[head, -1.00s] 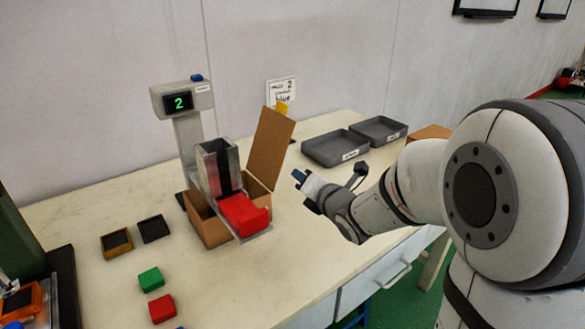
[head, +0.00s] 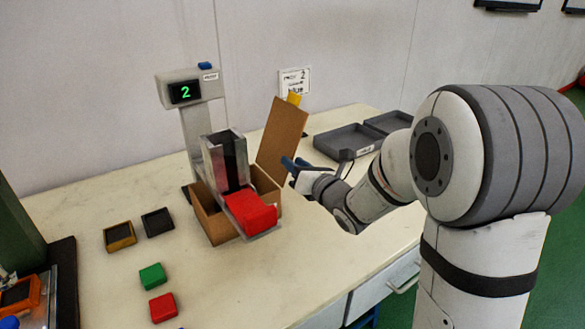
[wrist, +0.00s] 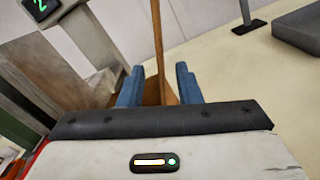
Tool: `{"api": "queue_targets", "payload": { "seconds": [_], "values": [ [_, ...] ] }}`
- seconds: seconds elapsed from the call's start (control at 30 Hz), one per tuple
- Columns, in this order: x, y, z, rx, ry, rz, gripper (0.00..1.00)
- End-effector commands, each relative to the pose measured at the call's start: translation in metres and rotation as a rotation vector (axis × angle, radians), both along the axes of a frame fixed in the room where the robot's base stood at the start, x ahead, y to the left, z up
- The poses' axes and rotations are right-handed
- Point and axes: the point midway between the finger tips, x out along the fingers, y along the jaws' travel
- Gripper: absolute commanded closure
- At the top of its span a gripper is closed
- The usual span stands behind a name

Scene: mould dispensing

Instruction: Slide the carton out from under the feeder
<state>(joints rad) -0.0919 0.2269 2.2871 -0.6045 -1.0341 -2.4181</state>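The brown cardboard carton (head: 212,221) stands on the table under the feeder (head: 222,165), with its tall flap (head: 284,138) raised at the right rear. A red block (head: 250,212) sits on the feeder's sloping chute, above the carton. My gripper (head: 291,163) is at the carton's right side, by the base of the flap. In the wrist view, my blue fingers (wrist: 158,85) stand apart, with the cardboard (wrist: 158,40) edge-on between them and gaps visible on both sides. The carton's inside is mostly hidden by the feeder and the red block.
The feeder's post carries a display (head: 186,93) reading 2. Yellow (head: 119,236) and black (head: 157,223) moulds, a green block (head: 152,276) and another red block (head: 163,307) lie at left. Grey trays (head: 350,139) stand behind my arm. The table front is clear.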

Motion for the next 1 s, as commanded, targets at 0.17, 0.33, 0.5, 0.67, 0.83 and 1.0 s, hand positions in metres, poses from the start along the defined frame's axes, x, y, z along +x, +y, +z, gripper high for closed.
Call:
{"api": "queue_targets", "payload": {
  "seconds": [0.17,0.33,0.5,0.67,0.83,1.0],
  "values": [
    [0.024,0.016,0.0,-0.001,0.001,-0.001,0.69],
    [0.04,0.025,0.0,-0.001,0.001,-0.004,0.69],
    [0.045,0.028,0.0,-0.001,0.001,-0.005,0.69],
    [0.046,0.028,0.0,-0.001,0.001,-0.006,0.69],
    [0.045,0.028,0.0,-0.001,0.001,-0.006,0.76],
    [0.045,0.028,0.0,-0.001,0.001,-0.006,0.9]
  ]
}}
